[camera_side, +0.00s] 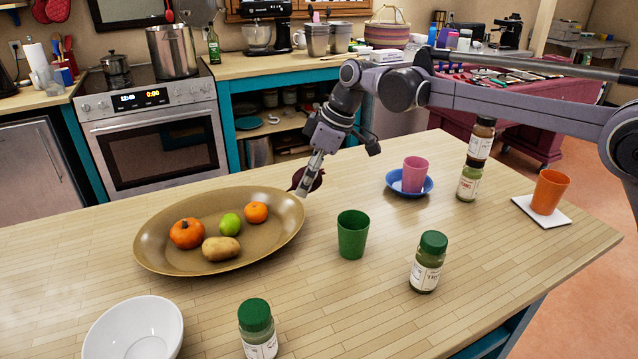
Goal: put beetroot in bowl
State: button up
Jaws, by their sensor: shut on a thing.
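The dark red beetroot (316,182) is between the fingers of my gripper (307,182), which is shut on it. They are at the right end of the oval brown platter, by its rim. The fingers hide part of the beetroot, and I cannot tell whether it touches the table or the rim. The white bowl (133,334) stands at the front left of the table, cut by the picture's bottom edge. The visible part of its inside is empty. My gripper is far behind it and to its right.
The platter (165,262) holds a pumpkin (186,233), a lime (231,224), an orange (256,212) and a potato (221,248). A green cup (352,236) and green-lidded jars (427,264) (257,330) stand nearby. A pink cup (414,174) on a blue saucer, stacked jars (468,183) and an orange cup (549,192) stand right.

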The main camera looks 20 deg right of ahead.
jog(key=s+a+r+n+g, duration=0.1)
jog(key=s+a+r+n, duration=0.15)
jog(key=s+a, duration=0.6)
jog(key=s+a+r+n, duration=0.1)
jog(key=s+a+r, duration=0.25)
jog(key=a, duration=0.95)
send_over(171, 342)
notch_tip(171, 342, down, 8)
jog(key=shift+f+y, duration=0.3)
jog(key=shift+f, duration=1.35)
jog(key=shift+f, duration=0.6)
jog(key=o, duration=1.2)
jog(key=shift+r, duration=0.1)
